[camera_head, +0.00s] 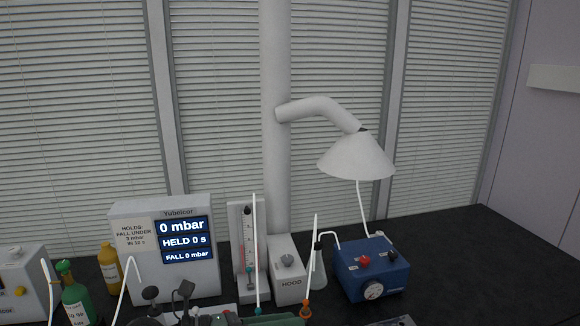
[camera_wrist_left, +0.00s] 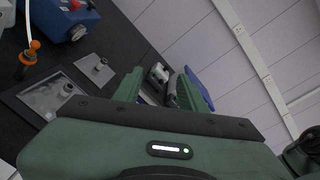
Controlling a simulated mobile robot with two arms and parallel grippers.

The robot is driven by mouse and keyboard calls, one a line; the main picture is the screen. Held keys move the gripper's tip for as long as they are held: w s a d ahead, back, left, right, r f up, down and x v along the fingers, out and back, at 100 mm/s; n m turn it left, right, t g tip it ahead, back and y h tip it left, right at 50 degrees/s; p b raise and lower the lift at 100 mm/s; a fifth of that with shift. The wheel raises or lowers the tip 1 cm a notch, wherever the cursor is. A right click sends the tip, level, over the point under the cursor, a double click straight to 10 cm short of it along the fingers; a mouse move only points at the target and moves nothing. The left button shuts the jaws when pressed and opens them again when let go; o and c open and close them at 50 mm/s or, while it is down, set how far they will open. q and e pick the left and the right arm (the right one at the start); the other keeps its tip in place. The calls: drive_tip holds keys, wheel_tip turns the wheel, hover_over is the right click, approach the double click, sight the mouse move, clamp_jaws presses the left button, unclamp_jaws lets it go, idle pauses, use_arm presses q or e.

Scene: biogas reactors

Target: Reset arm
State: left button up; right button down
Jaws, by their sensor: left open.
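My left gripper (camera_wrist_left: 158,90) is open in the left wrist view. Its two green fingers stand apart, with no object clearly held between them. In the head view only a green sliver of the left gripper (camera_head: 268,320) shows at the bottom edge, in front of the bench equipment; the rest is cut off. My right gripper is in neither view.
A pressure box (camera_head: 165,250) reading 0 mbar, a flowmeter (camera_head: 246,250), a HOOD box (camera_head: 288,270) and a blue pump (camera_head: 371,268) stand on the black bench. A white hood (camera_head: 356,157) hangs above. Bottles (camera_head: 78,300) stand left. The right bench (camera_head: 480,265) is clear.

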use_arm(q)
wheel_tip(320, 180, up, 5)
drive_tip(key=n+t+h, duration=0.2)
drive_tip(key=n+t, duration=0.2)
drive_tip(key=n, duration=0.1)
drive_tip(key=w+a+n+t+y, duration=0.4)
drive_tip(key=a+n+t+y, duration=0.8)
drive_tip(key=n, duration=0.8)
drive_tip(key=s+a+f+n+g+y, duration=0.35)
drive_tip(key=f+n, duration=0.25)
drive_tip(key=f, duration=0.2)
drive_tip(key=s+a+f+n+g+y, duration=0.3)
drive_tip(key=a+f+n+y, duration=0.15)
drive_tip(key=f, duration=0.35)
drive_tip(key=s+f+n+g+h, duration=0.1)
drive_tip(key=s+f+n+g, duration=0.2)
drive_tip(key=s+f+g, duration=0.5)
drive_tip(key=s+f+n+g+h, duration=0.1)
drive_tip(key=s+f+n+g, duration=0.35)
drive_tip(key=s, duration=0.85)
wheel_tip(320, 180, down, 30)
drive_tip(key=s+m+b, duration=0.2)
drive_tip(key=s+a+f, duration=0.2)
drive_tip(key=s+f, duration=1.3)
drive_tip(key=s, duration=0.1)
drive_tip(key=shift+s+f+g+b, duration=0.2)
drive_tip(key=shift+f+g+b, duration=0.1)
drive_tip(key=shift+f+b, duration=0.1)
